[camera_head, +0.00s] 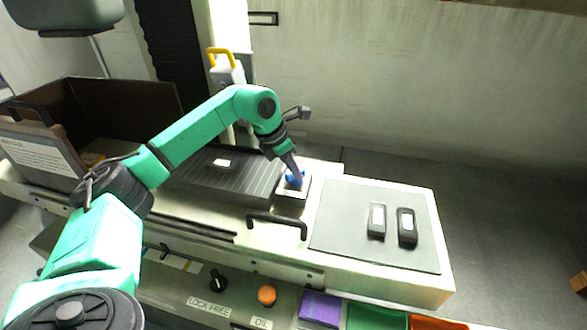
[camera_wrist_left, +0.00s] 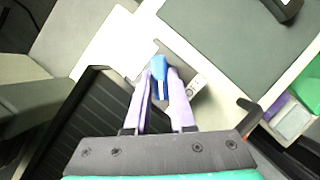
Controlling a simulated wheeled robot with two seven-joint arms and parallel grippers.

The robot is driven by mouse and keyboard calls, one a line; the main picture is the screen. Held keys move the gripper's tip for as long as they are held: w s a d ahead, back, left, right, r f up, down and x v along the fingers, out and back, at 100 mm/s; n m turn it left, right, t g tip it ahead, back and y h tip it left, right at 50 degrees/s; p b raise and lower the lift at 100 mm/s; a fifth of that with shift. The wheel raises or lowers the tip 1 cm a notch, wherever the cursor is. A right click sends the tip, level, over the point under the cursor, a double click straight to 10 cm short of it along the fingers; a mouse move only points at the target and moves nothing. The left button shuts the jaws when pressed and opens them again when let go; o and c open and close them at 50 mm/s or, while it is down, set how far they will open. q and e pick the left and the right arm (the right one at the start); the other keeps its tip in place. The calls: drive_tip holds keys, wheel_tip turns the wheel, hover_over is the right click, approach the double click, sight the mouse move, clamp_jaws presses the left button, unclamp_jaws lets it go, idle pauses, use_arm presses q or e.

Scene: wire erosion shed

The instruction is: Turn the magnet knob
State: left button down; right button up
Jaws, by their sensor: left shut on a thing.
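The blue magnet knob (camera_head: 294,178) sits on a small pale plate (camera_head: 293,190) at the right end of the dark ribbed magnet chuck (camera_head: 215,172). My left gripper (camera_head: 292,172) reaches down to it from the upper left in the head view. In the left wrist view the two fingers of my left gripper (camera_wrist_left: 159,88) are closed on either side of the blue knob (camera_wrist_left: 158,66). The fingers hide part of the knob and the plate's markings. My right gripper is not in view.
A black handle (camera_head: 277,221) stands in front of the knob. A grey mat (camera_head: 335,232) to the right bears two dark devices (camera_head: 377,220) (camera_head: 407,227). A brown open box (camera_head: 120,105) stands at the left. An orange button (camera_head: 267,295) and bins line the front.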

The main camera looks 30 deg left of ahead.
use_arm(q)
drive_tip(key=shift+r, duration=0.1)
drive_tip(key=c, duration=0.8)
unclamp_jaws()
drive_tip(key=shift+o, duration=0.2)
drive_tip(key=b+v, duration=0.1)
drive_tip(key=v, duration=1.3)
drive_tip(key=shift+r, duration=0.15)
drive_tip(key=shift+s+a, duration=0.15)
